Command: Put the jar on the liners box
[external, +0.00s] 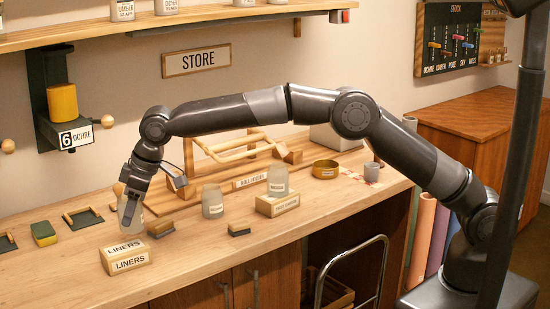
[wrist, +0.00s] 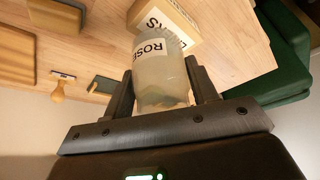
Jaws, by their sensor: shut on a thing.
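The jar is a frosted, pale one with a ROSE label. It shows in the wrist view (wrist: 162,75) between the two fingers, and in the external view (external: 131,217) under my wrist. My gripper (external: 128,200) is shut on it, with the fingers on either side of its body. The liners box (external: 126,259) is a small wooden block with LINERS labels, at the front left of the table. The jar appears upright just behind or above the box; I cannot tell if they touch. The box also shows beyond the jar in the wrist view (wrist: 178,18).
Another frosted jar (external: 212,203) stands on the table; one more (external: 278,179) stands on a second wooden box (external: 278,206). A wooden frame (external: 235,150) stands behind.

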